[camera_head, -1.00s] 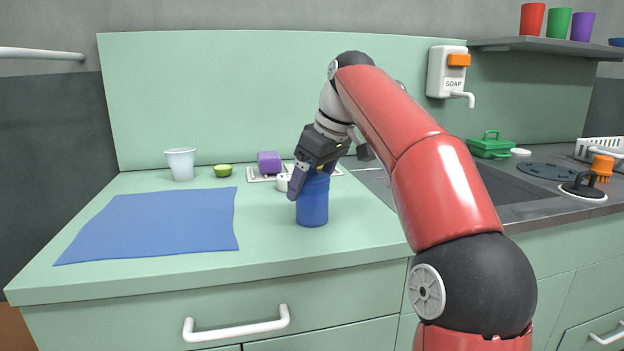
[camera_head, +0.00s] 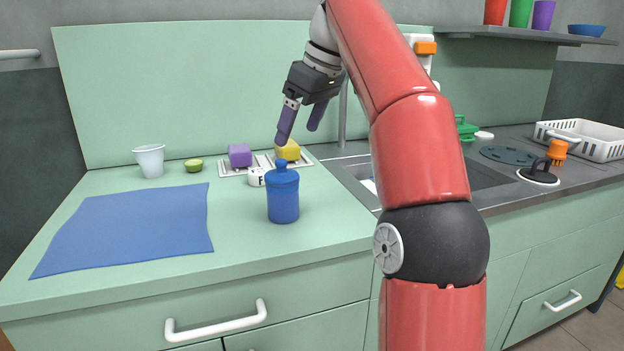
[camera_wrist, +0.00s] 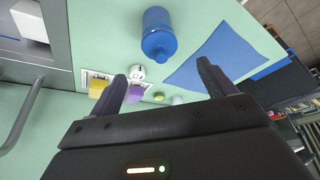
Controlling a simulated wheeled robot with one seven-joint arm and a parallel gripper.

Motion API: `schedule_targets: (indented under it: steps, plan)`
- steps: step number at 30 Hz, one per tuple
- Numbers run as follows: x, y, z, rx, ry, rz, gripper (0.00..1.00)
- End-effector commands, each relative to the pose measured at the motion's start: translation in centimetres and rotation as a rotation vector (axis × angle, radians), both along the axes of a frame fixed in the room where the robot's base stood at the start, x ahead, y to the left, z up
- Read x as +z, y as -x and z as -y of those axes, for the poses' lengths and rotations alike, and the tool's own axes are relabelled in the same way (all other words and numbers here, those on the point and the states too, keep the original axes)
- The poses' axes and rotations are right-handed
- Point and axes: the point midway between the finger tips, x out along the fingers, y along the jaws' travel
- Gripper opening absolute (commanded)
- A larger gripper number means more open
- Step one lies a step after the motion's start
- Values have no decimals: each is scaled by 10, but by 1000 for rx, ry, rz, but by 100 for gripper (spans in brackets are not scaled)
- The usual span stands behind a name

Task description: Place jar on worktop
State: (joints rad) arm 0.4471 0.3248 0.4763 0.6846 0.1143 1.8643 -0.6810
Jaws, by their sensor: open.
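The blue jar (camera_head: 283,196) with its knobbed lid stands upright on the pale green worktop (camera_head: 240,245), right of the blue cloth. In the wrist view the jar (camera_wrist: 158,32) shows beyond the fingers, apart from them. My gripper (camera_head: 301,127) is open and empty, above and slightly behind the jar, with its two purple fingers spread. The fingers also show in the wrist view (camera_wrist: 165,85).
A blue cloth (camera_head: 130,230) lies flat on the left. A white cup (camera_head: 150,161), lime half (camera_head: 194,165), purple block (camera_head: 240,155), yellow block (camera_head: 288,150) and small white round item (camera_head: 257,177) stand behind. The sink (camera_head: 470,175) is on the right.

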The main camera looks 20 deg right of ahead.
Motion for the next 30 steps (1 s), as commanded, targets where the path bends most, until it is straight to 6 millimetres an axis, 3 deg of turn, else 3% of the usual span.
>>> schedule_targets:
  steps: [7, 14, 20, 26, 30]
  plan:
    - [-1, 2, -4, -6, 6, 0, 82]
    - [-23, 31, -45, -125, 77, -11, 82]
    - [-73, 86, -61, -315, 119, 16, 82]
    - [-144, 154, -51, -500, 97, 57, 82]
    - [-202, 200, -40, -604, 49, 80, 82]
